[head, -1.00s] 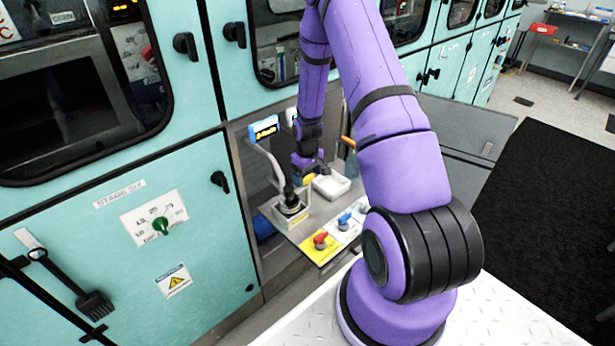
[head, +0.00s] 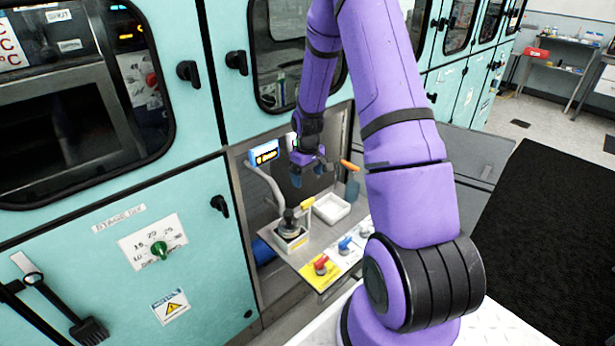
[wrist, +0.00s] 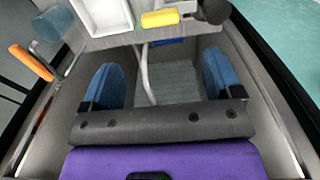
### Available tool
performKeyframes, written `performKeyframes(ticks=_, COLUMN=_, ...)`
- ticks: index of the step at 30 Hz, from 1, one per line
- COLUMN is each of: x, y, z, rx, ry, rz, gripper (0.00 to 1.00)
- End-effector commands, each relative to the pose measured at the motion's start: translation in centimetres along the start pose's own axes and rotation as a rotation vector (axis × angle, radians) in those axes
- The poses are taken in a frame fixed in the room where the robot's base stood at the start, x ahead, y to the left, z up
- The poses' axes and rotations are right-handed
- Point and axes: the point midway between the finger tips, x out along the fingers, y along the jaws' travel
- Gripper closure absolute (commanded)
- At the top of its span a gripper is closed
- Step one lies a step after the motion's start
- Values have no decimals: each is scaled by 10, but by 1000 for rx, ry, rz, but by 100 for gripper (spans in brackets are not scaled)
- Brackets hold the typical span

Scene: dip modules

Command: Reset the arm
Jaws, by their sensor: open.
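My purple arm reaches from the lower right of the head view into an open bay in the teal cabinet. My gripper (head: 307,170) hangs there above the metal shelf, clear of the items below it. In the wrist view its two blue fingers (wrist: 160,86) stand wide apart with nothing between them. A dark round device with a yellow handle (head: 307,204) sits on the shelf below the gripper. The yellow handle also shows at the top of the wrist view (wrist: 160,18).
A white tray (head: 331,208) stands beside the device. A small display (head: 265,153) on a bent grey stalk is at the left. An orange-handled tool (head: 350,165) stands at the right. Red (head: 321,264) and blue (head: 345,244) knobs line the shelf front. Cabinet walls enclose the bay.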

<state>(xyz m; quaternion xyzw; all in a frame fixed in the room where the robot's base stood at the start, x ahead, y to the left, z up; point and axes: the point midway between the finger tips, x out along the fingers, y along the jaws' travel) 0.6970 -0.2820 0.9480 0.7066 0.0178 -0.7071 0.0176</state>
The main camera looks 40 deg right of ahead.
Motion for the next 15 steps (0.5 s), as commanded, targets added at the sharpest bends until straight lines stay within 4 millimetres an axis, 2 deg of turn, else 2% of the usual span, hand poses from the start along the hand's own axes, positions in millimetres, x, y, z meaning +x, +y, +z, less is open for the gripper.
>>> performKeyframes(ticks=11, x=-2, y=-1, z=0, rx=0, ry=2, rz=1, gripper=15)
performKeyframes(ticks=15, x=-24, y=-8, z=-3, rx=-1, ry=18, rz=13, gripper=15)
